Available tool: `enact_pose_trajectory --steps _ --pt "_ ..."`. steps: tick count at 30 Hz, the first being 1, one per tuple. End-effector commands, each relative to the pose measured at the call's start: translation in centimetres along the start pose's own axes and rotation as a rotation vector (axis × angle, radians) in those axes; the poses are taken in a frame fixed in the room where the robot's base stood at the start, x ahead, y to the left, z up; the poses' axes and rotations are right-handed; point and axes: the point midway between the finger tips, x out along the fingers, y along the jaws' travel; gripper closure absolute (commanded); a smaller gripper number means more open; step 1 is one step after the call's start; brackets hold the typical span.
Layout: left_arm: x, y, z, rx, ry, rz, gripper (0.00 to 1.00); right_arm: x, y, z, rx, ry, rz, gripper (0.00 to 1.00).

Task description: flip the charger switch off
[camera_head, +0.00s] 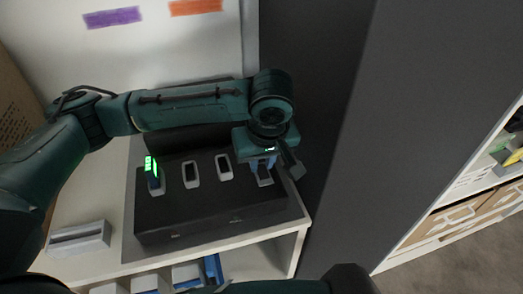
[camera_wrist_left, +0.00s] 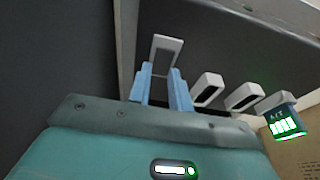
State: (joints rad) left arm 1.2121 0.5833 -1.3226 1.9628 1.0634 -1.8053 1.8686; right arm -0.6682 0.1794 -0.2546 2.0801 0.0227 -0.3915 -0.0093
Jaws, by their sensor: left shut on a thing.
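The charger (camera_head: 205,215) is a long dark box on a white shelf top, with a row of white-framed slots (camera_head: 191,174). A battery pack (camera_head: 153,180) with a lit green display stands in the leftmost slot; it also shows in the left wrist view (camera_wrist_left: 284,124). My left gripper (camera_head: 262,168) is over the right end of the charger. In the left wrist view its blue fingers (camera_wrist_left: 161,88) are at the sides of the rightmost white frame (camera_wrist_left: 166,46), shut on it. I cannot make out a separate charger switch.
A white and grey box (camera_head: 78,239) lies left of the charger. A dark grey panel (camera_head: 315,110) stands close to the right of my left gripper. Shelves below hold white and blue things (camera_head: 187,274). A stocked shelf (camera_head: 470,205) is at far right.

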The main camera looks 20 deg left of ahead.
Motion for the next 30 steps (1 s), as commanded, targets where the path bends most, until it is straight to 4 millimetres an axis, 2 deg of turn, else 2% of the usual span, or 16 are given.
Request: enact_pose_trajectory --steps 8,9,16,25,30 --pt "0.0 0.0 0.0 0.000 0.005 0.000 1.00 0.2 0.1 0.1 0.014 -0.001 0.008 0.64" --pt "0.0 0.0 0.0 0.000 0.004 0.000 0.78 0.2 0.1 0.0 0.013 0.000 0.008 0.64" --pt "0.0 0.0 0.0 0.000 0.004 0.000 0.59 0.2 0.1 -0.2 0.013 0.005 0.007 0.64" --pt "-0.3 0.0 0.0 0.000 0.004 0.002 0.58 0.1 0.1 -0.3 0.010 0.007 0.006 0.64" --pt "-2.5 0.1 0.0 0.001 0.005 0.004 0.58 0.0 0.1 -0.4 0.009 0.006 0.005 0.64"
